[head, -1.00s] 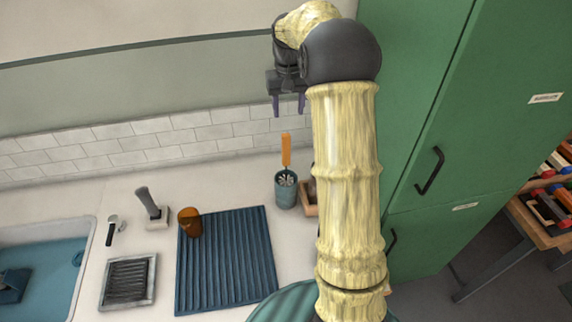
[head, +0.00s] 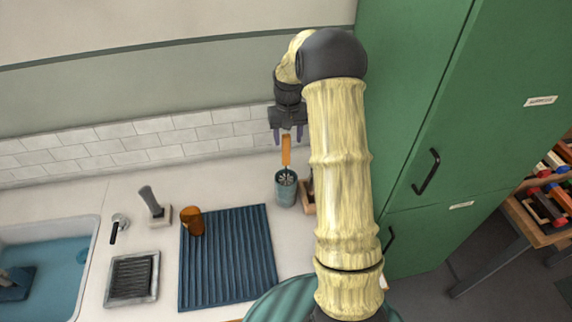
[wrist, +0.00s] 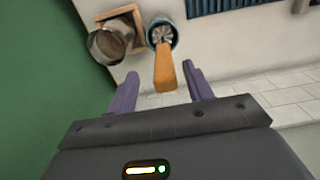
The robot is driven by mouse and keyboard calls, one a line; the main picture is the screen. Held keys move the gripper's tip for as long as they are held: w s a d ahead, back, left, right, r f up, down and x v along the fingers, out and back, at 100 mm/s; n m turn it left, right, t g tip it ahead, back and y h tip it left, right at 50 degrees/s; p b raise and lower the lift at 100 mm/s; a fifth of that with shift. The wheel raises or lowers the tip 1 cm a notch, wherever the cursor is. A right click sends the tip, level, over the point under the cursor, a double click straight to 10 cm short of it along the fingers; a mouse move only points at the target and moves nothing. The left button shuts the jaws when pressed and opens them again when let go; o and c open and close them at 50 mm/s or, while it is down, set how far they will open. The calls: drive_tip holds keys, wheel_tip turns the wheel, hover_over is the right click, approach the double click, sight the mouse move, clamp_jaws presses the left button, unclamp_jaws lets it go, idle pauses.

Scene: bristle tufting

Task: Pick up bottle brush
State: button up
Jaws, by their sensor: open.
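The bottle brush (head: 286,152) stands upright in a blue-grey cup (head: 286,192) on the counter, its orange handle up and its pale bristles in the cup's mouth. In the wrist view the brush handle (wrist: 166,70) points toward my gripper (wrist: 160,92), and its end lies between the two purple fingers in the picture. My gripper (head: 288,136) is open and empty, just above the handle's top in the head view. The fingers do not appear to touch the handle. The cup also shows in the wrist view (wrist: 150,42).
A wooden box (wrist: 118,22) with a round metal item stands close beside the cup. A blue ribbed mat (head: 226,262) with an orange-brown cup (head: 192,221) lies to the left. A green cabinet (head: 420,90) stands right of my arm, and a tiled wall (head: 140,142) runs behind.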

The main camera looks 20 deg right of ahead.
sight(286, 147)
drive_tip(key=shift+w+a+f+p, duration=0.15)
drive_tip(key=shift+f+p, duration=0.5)
drive_tip(key=shift+f, duration=0.65)
drive_tip(key=shift+w+f+p, duration=0.2)
drive_tip(key=shift+f+p, duration=0.45)
drive_tip(key=shift+f, duration=0.6)
drive_tip(key=c, duration=1)
